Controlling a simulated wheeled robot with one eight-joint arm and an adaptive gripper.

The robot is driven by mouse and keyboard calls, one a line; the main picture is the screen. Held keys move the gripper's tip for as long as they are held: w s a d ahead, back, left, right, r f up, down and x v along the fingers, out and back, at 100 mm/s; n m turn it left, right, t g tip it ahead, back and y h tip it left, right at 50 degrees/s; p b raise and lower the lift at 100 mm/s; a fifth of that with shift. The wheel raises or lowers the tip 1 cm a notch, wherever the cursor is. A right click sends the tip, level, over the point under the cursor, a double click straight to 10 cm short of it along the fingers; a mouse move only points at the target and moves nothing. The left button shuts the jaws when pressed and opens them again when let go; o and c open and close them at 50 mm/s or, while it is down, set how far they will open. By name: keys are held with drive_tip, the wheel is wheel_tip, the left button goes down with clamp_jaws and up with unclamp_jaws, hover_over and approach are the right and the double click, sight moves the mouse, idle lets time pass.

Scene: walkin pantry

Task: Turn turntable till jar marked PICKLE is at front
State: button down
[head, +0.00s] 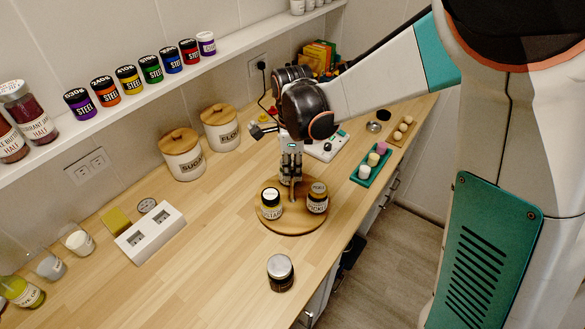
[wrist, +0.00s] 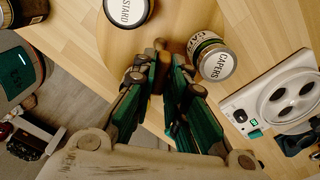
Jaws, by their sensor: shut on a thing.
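The round wooden turntable (head: 291,228) lies on the counter. At its front left stands a white-lidded jar marked MUSTARD (head: 270,204), also in the wrist view (wrist: 127,10). My gripper (head: 291,178) points down over the turntable between the jars. Its fingers (wrist: 168,62) are shut on what looks like a wooden peg of the turntable, mostly hidden by them.
A loose dark-lidded jar (head: 281,273) stands on the counter in front of the turntable. A green tray (head: 367,169) is right of it, a white scale (head: 327,146) behind. SUGAR (head: 183,157) and FLOUR (head: 221,130) canisters stand by the wall.

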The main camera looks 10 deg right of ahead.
drive_tip(key=shift+m, duration=1.5)
drive_tip(key=c, duration=1.6)
unclamp_jaws()
wheel_tip(320, 180, up, 12)
